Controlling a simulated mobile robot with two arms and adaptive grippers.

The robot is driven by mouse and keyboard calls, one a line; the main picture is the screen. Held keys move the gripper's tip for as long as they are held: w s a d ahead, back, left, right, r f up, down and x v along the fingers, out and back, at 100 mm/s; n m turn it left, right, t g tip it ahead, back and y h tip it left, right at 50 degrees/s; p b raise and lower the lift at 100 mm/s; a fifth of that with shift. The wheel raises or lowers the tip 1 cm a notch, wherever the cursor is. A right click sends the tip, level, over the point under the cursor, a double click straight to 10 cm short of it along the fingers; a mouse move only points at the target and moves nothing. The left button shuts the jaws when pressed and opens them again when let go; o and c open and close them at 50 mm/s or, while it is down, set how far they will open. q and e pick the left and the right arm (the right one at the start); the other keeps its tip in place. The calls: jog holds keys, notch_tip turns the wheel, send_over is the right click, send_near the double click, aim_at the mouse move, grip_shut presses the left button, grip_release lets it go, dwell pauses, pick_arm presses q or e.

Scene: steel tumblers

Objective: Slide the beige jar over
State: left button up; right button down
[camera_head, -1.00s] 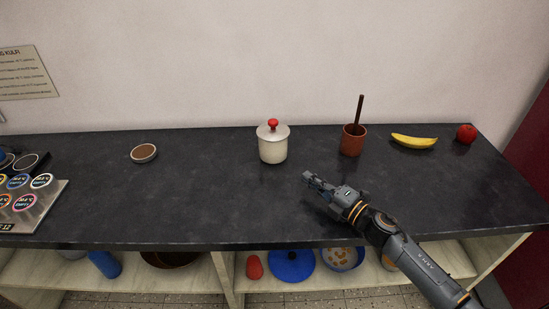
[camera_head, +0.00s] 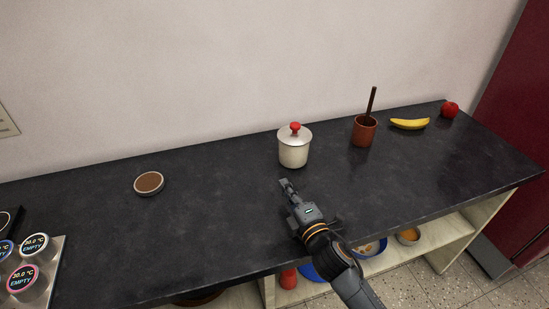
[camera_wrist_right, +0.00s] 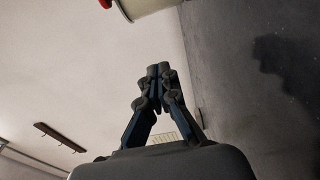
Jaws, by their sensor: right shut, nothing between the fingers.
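In the right wrist view the shut fingertips (camera_wrist_right: 158,70) show in the middle, and part of the jar (camera_wrist_right: 145,8) shows at the top edge. My left gripper is not in view.
A brown mortar with a pestle (camera_head: 364,131), a banana (camera_head: 409,124) and a red apple (camera_head: 449,109) stand right of the jar. A small brown-filled bowl (camera_head: 149,183) sits to the left. The counter (camera_head: 215,190) between bowl and jar is clear.

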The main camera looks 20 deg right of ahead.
aim_at(289, 154)
jog(key=shift+a, duration=0.2)
jog(key=shift+w, duration=0.2)
jog(key=w+b, duration=0.1)
jog(key=w, duration=0.3)
jog(key=w+b, duration=0.1)
jog(key=w, duration=0.1)
jog(key=w+a+b, duration=0.1)
jog(key=w, duration=0.2)
jog(key=shift+f, duration=0.15)
jog(key=d, duration=0.1)
jog(key=w+d, duration=0.1)
jog(key=d, duration=0.1)
jog(key=shift+w, duration=0.25)
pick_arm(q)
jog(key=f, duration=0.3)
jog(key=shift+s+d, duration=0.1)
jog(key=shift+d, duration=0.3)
pick_arm(e)
jog(key=shift+w+d, duration=0.2)
jog(key=shift+d, duration=0.2)
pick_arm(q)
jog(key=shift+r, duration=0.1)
pick_arm(e)
jog(key=shift+w+d, duration=0.25)
jog(key=shift+d, duration=0.4)
jog(key=shift+w+d, duration=0.2)
jog(key=shift+d, duration=0.45)
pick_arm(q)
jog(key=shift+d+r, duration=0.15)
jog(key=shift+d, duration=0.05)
